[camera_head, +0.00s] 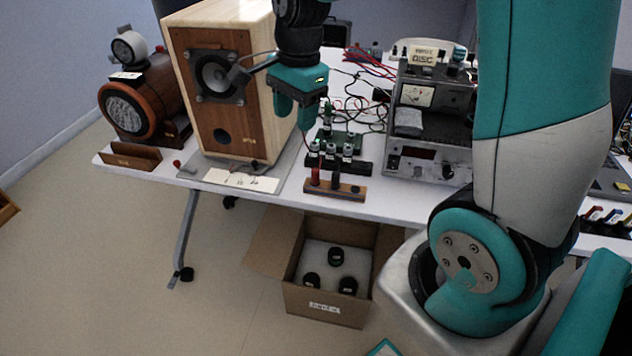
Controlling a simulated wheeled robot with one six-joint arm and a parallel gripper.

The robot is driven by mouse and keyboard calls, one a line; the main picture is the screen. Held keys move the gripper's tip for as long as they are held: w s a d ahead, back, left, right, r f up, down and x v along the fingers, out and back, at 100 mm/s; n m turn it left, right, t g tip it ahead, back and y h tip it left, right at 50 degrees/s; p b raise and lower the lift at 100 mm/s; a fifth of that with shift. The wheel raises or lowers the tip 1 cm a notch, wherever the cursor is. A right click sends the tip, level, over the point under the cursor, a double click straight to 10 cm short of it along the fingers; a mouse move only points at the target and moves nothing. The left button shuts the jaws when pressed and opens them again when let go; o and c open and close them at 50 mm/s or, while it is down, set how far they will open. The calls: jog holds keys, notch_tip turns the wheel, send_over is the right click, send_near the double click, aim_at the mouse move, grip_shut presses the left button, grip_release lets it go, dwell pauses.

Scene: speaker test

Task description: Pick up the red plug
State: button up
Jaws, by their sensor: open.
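A red plug (315,177) stands upright at the left end of a small wooden holder (350,193) near the front edge of the white table. A black plug (336,180) stands beside it in the same holder. My gripper (296,116) points down with teal fingers apart and nothing visible between them. It appears above and slightly left of the red plug, in front of the speaker's right edge in the picture. Its exact height and depth relative to the plug cannot be told.
A wooden speaker (215,120) stands left of the holder on a grey mat, with a white card (240,181) in front. Green terminal boards (335,148) and cables lie behind. A grey instrument (430,165) stands right. An open cardboard box (325,304) sits on the floor below.

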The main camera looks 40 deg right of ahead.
aim_at(316, 169)
jog(key=w+d+f+m, duration=0.3)
jog(key=d+f+m, duration=0.2)
jog(key=d+m, duration=0.2)
jog(key=shift+h, duration=0.4)
notch_tip(316, 169, down, 11)
jog(key=shift+r+b, duration=0.1)
jog(key=shift+b, duration=0.4)
notch_tip(316, 169, down, 6)
jog(key=shift+w+r, duration=0.15)
grip_shut()
